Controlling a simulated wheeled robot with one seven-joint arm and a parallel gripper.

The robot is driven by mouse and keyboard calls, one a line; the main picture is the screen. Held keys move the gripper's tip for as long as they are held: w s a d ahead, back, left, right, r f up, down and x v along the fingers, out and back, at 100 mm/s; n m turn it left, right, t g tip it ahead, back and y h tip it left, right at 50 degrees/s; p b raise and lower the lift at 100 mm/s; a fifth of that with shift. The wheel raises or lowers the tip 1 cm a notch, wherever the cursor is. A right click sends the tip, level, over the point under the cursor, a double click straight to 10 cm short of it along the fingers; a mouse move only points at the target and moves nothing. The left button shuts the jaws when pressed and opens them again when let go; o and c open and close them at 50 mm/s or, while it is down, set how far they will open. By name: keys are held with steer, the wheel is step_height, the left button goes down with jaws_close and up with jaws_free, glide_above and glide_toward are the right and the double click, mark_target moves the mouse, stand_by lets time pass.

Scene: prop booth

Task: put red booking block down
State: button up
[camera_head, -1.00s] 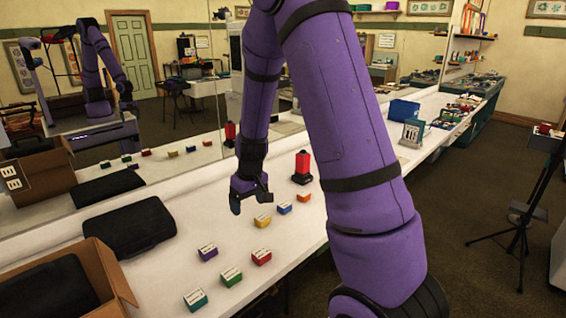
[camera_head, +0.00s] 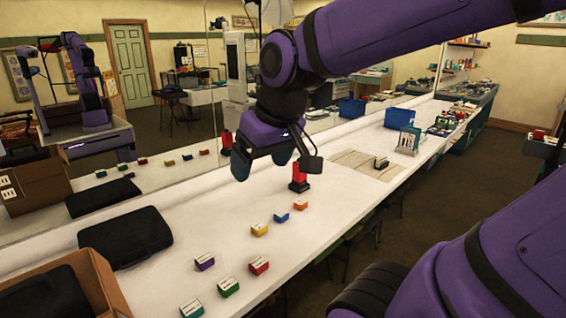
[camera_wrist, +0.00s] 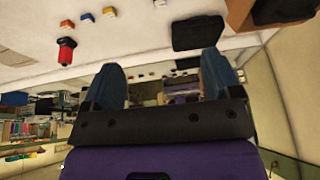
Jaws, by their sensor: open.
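The red booking block (camera_head: 258,265) rests on the white table, right of the purple block (camera_head: 204,261) and beyond the green block (camera_head: 228,287). A small red block (camera_wrist: 160,3) at the top edge of the wrist view is probably the same one, partly cut off. My gripper (camera_head: 268,168) is raised above the table, beyond the row of blocks and left of a red object with a black base (camera_head: 299,178). In the wrist view my gripper (camera_wrist: 164,75) has its two blue fingers spread apart with nothing between them.
Yellow (camera_head: 259,229), blue (camera_head: 281,217), orange (camera_head: 301,205) and teal (camera_head: 192,308) blocks stand on the table. A black case (camera_head: 127,238) and cardboard box (camera_head: 103,285) are at left. A beige mat (camera_head: 350,163) with a small object lies right. A mirror runs behind the table.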

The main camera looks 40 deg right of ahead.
steer(key=s+r, duration=0.1)
steer(key=s, duration=0.5)
steer(key=shift+a+r+t+h, duration=0.25)
steer(key=shift+r+t+h, duration=0.05)
